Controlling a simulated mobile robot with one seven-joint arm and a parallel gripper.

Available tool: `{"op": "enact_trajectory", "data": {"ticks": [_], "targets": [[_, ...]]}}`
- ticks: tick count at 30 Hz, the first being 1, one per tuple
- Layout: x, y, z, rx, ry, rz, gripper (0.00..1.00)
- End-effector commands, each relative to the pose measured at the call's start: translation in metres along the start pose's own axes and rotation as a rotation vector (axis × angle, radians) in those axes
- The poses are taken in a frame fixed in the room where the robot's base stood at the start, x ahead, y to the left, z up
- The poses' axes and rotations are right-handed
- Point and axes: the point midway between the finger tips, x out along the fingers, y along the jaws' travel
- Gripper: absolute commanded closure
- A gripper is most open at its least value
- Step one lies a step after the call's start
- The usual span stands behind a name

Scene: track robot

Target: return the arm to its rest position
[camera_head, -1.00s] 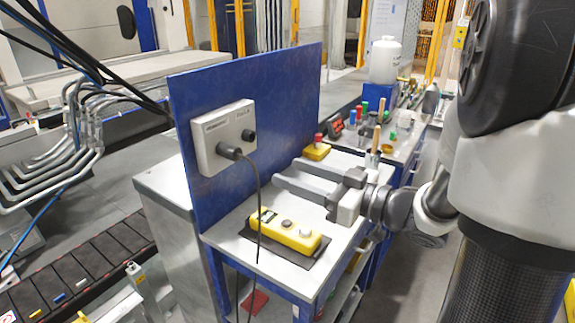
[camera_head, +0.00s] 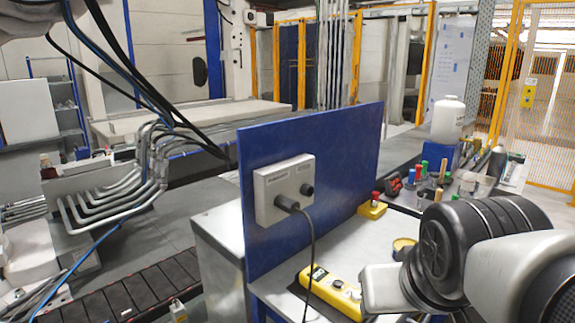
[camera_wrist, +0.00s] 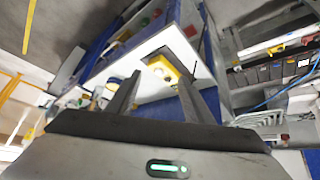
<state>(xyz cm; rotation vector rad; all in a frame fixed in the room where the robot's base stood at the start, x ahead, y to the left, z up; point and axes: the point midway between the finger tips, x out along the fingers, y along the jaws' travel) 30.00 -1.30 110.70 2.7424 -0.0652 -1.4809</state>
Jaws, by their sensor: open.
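My arm (camera_head: 480,245) is folded at the lower right in the head view, over the near right part of the workbench (camera_head: 345,245). Its pale end part is beside the yellow button box (camera_head: 331,291) and covers part of the bench; the fingers cannot be made out there. In the wrist view my gripper (camera_wrist: 159,80) has its two dark fingers spread apart with nothing held between them. A yellow object (camera_wrist: 165,68) shows beyond the fingertips, on a white surface, apart from them.
A blue panel (camera_head: 312,180) stands upright on the bench, bearing a grey socket box (camera_head: 284,188) with a black cable hanging down. A yellow box with a red button (camera_head: 372,208) sits farther back. A white bottle (camera_head: 448,118) and several small tools stand behind.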

Motion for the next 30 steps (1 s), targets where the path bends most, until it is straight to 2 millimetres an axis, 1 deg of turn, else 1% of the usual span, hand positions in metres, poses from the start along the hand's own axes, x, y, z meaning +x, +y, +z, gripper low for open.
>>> {"op": "enact_trajectory", "data": {"ticks": [1, 2, 3, 4, 8, 15, 18, 22, 30], "targets": [[-0.006, -0.008, 0.017, -0.001, -0.046, -0.029, 0.53], [-0.01, -0.013, 0.028, -0.001, -0.077, -0.049, 0.53], [-0.025, -0.014, 0.023, -0.003, -0.093, -0.057, 0.53], [-0.034, -0.013, 0.015, -0.002, -0.091, -0.053, 0.53], [-0.061, -0.011, -0.003, -0.002, -0.09, -0.051, 0.53], [-0.119, -0.007, -0.042, -0.001, -0.089, -0.049, 0.53], [-0.135, -0.006, -0.052, -0.001, -0.089, -0.049, 0.53], [-0.142, -0.006, -0.057, -0.001, -0.089, -0.048, 0.53], [-0.141, -0.006, -0.056, -0.001, -0.089, -0.048, 0.53]]}}
